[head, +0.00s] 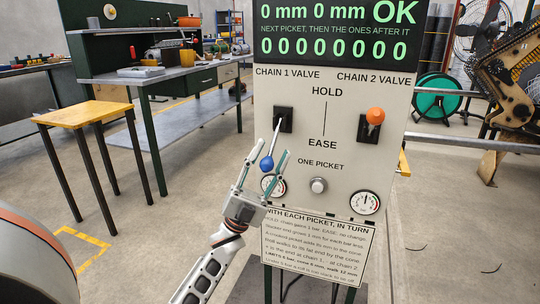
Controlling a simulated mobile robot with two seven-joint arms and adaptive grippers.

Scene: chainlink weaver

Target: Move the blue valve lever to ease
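The blue valve lever (266,163) is on the panel under "CHAIN 1 VALVE". Its thin rod comes out of a black slot plate (283,119) and slants down and to the left, so its blue knob hangs low, about level with the "ONE PICKET" label. My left gripper (268,154) is open, with one finger on each side of the blue knob. I cannot tell whether the fingers touch it. My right gripper is not in view.
The orange valve lever (375,115) stands to the right, its knob near the top of its plate. Below are a button (318,185), two gauges and an instruction sign (317,247). A yellow-topped table (83,114) and a workbench are at the left.

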